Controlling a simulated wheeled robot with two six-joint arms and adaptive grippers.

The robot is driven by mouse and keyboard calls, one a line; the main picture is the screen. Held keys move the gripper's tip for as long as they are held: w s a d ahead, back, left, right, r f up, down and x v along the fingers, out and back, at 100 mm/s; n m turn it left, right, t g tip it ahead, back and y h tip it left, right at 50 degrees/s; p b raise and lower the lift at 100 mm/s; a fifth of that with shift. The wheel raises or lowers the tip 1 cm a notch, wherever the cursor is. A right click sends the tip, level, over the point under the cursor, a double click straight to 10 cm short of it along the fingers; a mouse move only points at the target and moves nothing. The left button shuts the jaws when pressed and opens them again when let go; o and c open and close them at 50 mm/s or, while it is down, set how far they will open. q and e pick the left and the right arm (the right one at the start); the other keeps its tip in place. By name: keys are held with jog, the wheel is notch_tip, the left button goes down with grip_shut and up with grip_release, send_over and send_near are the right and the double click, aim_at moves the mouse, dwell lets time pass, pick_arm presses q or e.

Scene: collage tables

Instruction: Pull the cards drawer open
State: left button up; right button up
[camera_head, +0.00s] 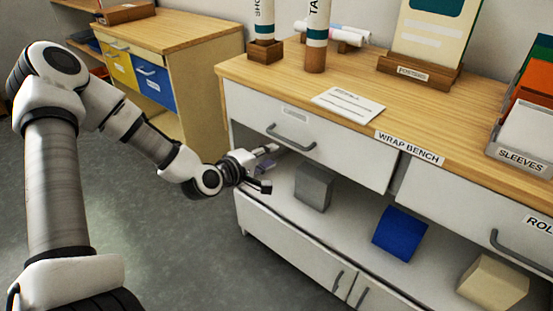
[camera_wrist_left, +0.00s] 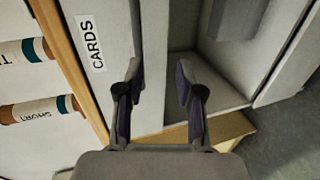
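The cards drawer (camera_head: 340,157) is the white left-hand drawer under the wrap bench top, and its front looks closed. Its grey bar handle (camera_head: 291,138) shows in the head view. In the left wrist view the CARDS label (camera_wrist_left: 90,43) lies left of the fingers; I cannot make out the handle there. My left gripper (camera_head: 266,168) is open, below and left of the handle, near the drawer's lower edge. In the left wrist view its two fingers (camera_wrist_left: 158,85) stand apart, with a pale panel behind and nothing clearly held. My right gripper is out of view.
The open shelf below holds a grey block (camera_head: 314,187), a blue block (camera_head: 400,233) and a beige block (camera_head: 493,282). A right drawer (camera_head: 470,207) adjoins. Grey floor lies free at left.

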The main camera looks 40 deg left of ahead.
aim_at(285, 141)
pick_arm(q)
jog(key=shift+t+y, duration=0.3)
jog(key=shift+t, duration=0.2)
jog(key=w, duration=0.2)
jog(key=w+b, duration=0.1)
jog(key=w, duration=0.2)
jog(key=w+b, duration=0.1)
jog(key=w, duration=0.1)
jog(key=shift+w+d+r, duration=0.25)
jog(key=shift+r, duration=0.1)
jog(key=shift+w+n, duration=0.2)
jog(key=shift+n, duration=0.1)
grip_shut()
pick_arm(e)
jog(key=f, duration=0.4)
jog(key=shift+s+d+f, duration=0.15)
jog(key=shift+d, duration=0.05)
